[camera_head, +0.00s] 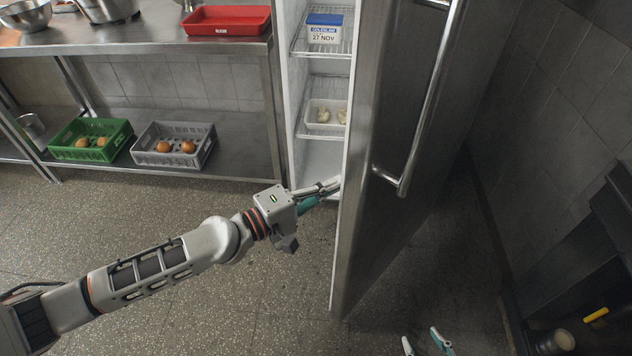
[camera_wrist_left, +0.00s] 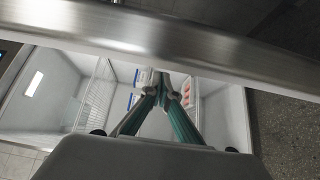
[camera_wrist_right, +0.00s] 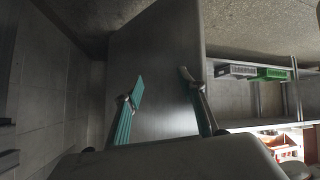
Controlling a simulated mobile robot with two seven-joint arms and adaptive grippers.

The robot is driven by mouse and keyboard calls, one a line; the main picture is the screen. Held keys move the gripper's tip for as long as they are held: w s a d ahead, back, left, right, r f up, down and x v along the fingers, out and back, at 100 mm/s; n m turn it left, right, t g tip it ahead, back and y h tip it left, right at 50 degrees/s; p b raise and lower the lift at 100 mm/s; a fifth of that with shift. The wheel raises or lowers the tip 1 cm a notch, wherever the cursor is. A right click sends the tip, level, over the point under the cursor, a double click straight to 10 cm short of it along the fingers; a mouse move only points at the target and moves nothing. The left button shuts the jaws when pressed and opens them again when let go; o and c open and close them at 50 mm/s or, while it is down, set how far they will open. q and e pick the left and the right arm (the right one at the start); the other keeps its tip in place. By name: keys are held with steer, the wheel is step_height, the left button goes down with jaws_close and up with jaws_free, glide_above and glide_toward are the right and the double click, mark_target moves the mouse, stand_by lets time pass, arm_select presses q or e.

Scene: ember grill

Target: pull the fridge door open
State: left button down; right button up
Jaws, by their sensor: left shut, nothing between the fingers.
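The fridge door (camera_head: 385,150) stands partly open, swung out toward me, with a long bar handle (camera_head: 432,95) on its outer face. Behind it the fridge interior (camera_head: 318,155) shows white walls and wire shelves. My left gripper (camera_head: 330,188) is at the inner side of the door, near its free edge. In the left wrist view the fingers (camera_wrist_left: 160,85) meet at the tips, shut and empty, just short of the door edge (camera_wrist_left: 180,45). My right gripper (camera_head: 425,342) is open and empty, low on the door's outer side. In the right wrist view its fingers (camera_wrist_right: 162,90) are apart before the door (camera_wrist_right: 155,70).
A steel table (camera_head: 150,45) stands left of the fridge, with a red tray (camera_head: 228,30) on top. A green crate (camera_head: 62,153) and a grey crate (camera_head: 172,164) sit on its lower shelf. A tiled wall (camera_head: 545,110) is right of the door. Floor in front is clear.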

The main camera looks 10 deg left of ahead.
arm_select(q)
steer(key=shift+s+d, duration=0.45)
steer(key=shift+d, duration=0.15)
